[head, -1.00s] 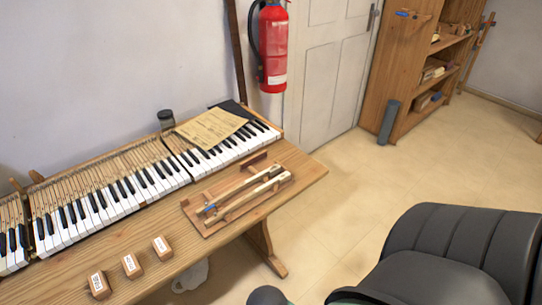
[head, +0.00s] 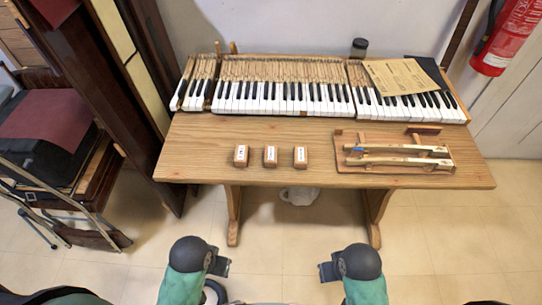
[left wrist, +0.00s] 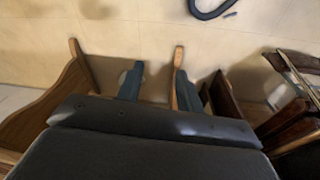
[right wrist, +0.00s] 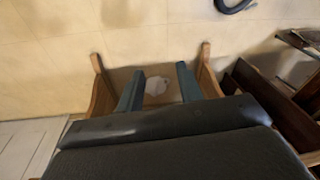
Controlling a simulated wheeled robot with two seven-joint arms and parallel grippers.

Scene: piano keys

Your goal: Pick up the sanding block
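Three small wooden blocks with white labels stand in a row near the front of the wooden table: a left one (head: 241,155), a middle one (head: 270,156) and a right one (head: 300,157). Their labels are too small to read, so I cannot tell which is the sanding block. A reddish-brown block (head: 424,128) lies behind the key rack (head: 372,176). My left gripper (left wrist: 160,88) is open and empty, low in front of the table. My right gripper (right wrist: 160,87) is open and empty, also in front of the table and below its top.
Piano keys (head: 280,98) run along the table's (head: 215,136) back, with paper sheets (head: 402,77) and a dark jar (head: 359,47). A white object (head: 299,195) is under the table. Dark furniture (head: 75,60) and a chair (head: 48,160) stand left.

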